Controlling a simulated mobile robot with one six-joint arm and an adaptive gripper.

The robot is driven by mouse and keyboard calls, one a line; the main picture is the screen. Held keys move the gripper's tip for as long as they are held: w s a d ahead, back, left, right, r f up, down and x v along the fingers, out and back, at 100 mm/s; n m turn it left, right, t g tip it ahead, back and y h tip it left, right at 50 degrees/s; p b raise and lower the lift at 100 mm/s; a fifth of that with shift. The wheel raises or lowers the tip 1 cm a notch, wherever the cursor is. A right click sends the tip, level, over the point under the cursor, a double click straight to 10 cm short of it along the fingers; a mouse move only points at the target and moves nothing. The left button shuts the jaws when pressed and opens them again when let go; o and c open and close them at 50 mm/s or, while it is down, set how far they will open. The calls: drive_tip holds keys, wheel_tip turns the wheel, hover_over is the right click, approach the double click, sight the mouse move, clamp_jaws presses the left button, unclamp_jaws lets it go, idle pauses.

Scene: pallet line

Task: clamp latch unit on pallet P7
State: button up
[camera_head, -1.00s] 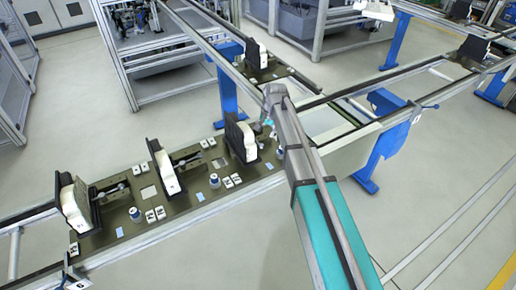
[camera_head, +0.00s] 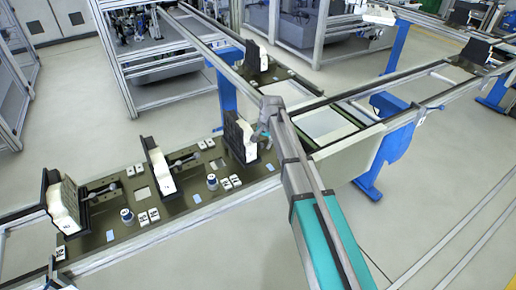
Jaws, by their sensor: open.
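Three upright black-and-white latch units stand on dark pallet plates along the near conveyor: one at the left (camera_head: 63,203), one in the middle (camera_head: 160,168) and one at the right (camera_head: 238,138). My gripper (camera_head: 261,136) is open, just right of the right unit. My arm comes up from the lower right. Contact cannot be told, and the right unit's clamp is hidden behind the unit and gripper. The pallet numbers are too small to read.
Another unit (camera_head: 256,58) stands on a pallet farther back. Conveyor rails (camera_head: 345,97) run off to the upper right, on blue posts (camera_head: 386,150). Small blue-white cylinders (camera_head: 127,217) and white blocks sit on the near plates.

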drive_tip(key=shift+a+f+b, duration=0.1)
drive_tip(key=shift+f+b, duration=0.25)
drive_tip(key=shift+f, duration=0.25)
clamp_jaws()
drive_tip(key=shift+w+a+r, duration=0.1)
drive_tip(key=shift+a, duration=0.15)
